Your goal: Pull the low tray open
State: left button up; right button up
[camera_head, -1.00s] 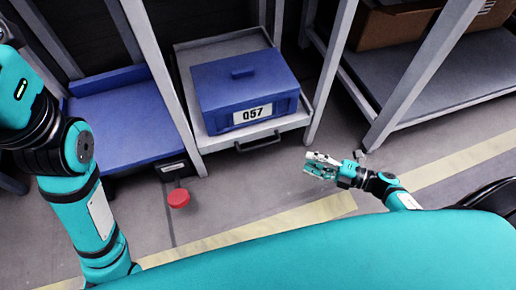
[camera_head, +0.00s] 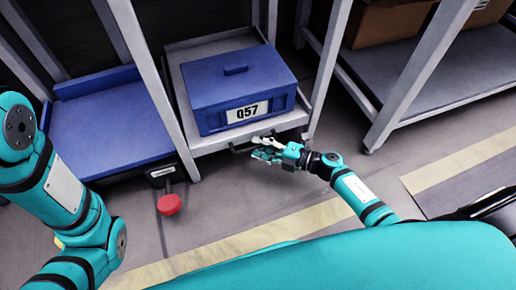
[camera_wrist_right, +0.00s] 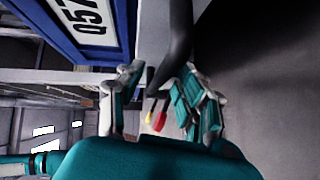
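The low grey tray (camera_head: 208,145) sits between the rack's posts and carries a blue lidded box (camera_head: 240,85) labelled Q57. A dark bar handle (camera_head: 240,149) is on the tray's front, partly hidden by my right gripper (camera_head: 266,147). In the right wrist view, the dark handle (camera_wrist_right: 172,45) runs into the space between the two fingers of my right gripper (camera_wrist_right: 160,95). The fingers are apart, one on each side of the handle; I cannot tell whether they touch it. My left arm shows at the left, but its gripper is out of view.
A blue platform (camera_head: 110,122) stands left of the tray, with a red knob (camera_head: 169,204) in front of it. A second rack (camera_head: 405,90) with a cardboard box (camera_head: 388,25) is at right. Floor in front of the tray is clear. Small red and yellow pieces (camera_wrist_right: 157,118) show beyond the fingers.

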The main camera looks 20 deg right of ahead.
jog(key=shift+w+a, duration=0.35)
jog(key=shift+a, duration=0.05)
grip_shut()
